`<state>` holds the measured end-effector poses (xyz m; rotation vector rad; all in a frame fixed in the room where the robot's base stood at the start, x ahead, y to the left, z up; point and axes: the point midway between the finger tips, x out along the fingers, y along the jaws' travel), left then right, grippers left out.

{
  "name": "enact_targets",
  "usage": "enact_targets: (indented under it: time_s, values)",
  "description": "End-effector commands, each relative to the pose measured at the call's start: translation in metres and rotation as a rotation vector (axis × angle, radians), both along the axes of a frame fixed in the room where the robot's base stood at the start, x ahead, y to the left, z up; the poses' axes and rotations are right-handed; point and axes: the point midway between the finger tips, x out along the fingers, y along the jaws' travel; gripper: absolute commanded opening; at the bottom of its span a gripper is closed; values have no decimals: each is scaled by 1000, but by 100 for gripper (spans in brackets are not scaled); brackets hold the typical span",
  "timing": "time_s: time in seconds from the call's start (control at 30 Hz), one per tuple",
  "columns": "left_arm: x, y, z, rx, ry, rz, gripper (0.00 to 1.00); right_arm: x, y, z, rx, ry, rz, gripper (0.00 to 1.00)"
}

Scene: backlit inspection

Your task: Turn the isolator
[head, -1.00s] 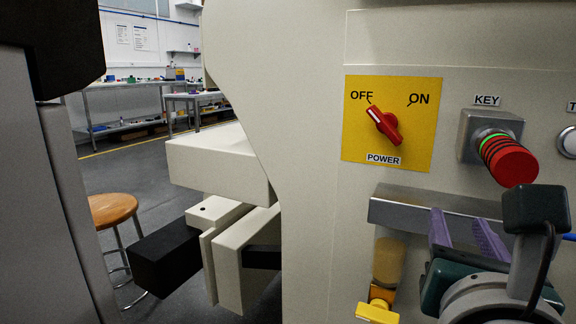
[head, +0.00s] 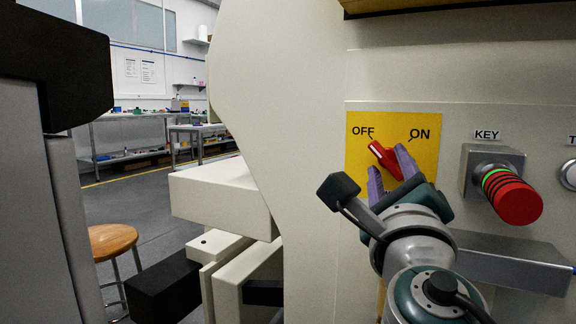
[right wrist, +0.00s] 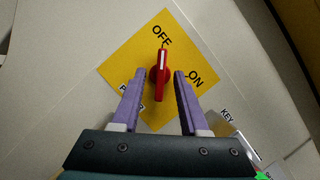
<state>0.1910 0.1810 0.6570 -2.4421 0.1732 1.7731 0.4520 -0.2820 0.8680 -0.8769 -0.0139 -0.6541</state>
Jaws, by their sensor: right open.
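The isolator is a red rotary handle (head: 385,158) on a yellow plate (head: 432,128) marked OFF, ON and POWER. Its white mark points to OFF. In the right wrist view the red handle (right wrist: 160,75) lies between and beyond the purple fingertips. My right gripper (head: 391,170) is open, in front of the plate, with one finger on each side of the handle in the picture. In the right wrist view my right gripper (right wrist: 159,80) shows a gap on both sides of the handle. The POWER label is largely hidden by my gripper. My left gripper is not in view.
A red key knob (head: 514,196) with a green ring sticks out of a grey box to the right. A metal ledge (head: 505,262) runs below it. A pale machine arm (head: 222,192) juts out at left. A wooden stool (head: 110,240) stands on the floor.

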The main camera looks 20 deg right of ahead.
Motion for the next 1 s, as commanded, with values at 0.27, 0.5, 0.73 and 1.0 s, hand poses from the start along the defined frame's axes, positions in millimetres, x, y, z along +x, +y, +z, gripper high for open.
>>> enact_targets:
  time_s: [0.27, 0.5, 0.73, 1.0]
  values:
    - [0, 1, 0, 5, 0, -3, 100, 3, -2, 1, 1, -1, 0, 44]
    - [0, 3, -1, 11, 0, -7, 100, 3, -2, 1, 1, -1, 0, 21]
    - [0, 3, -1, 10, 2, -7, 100, 3, -2, 1, 1, -1, 0, 0]
    - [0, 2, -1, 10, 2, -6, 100, 3, -2, 1, 1, -1, 0, 0]
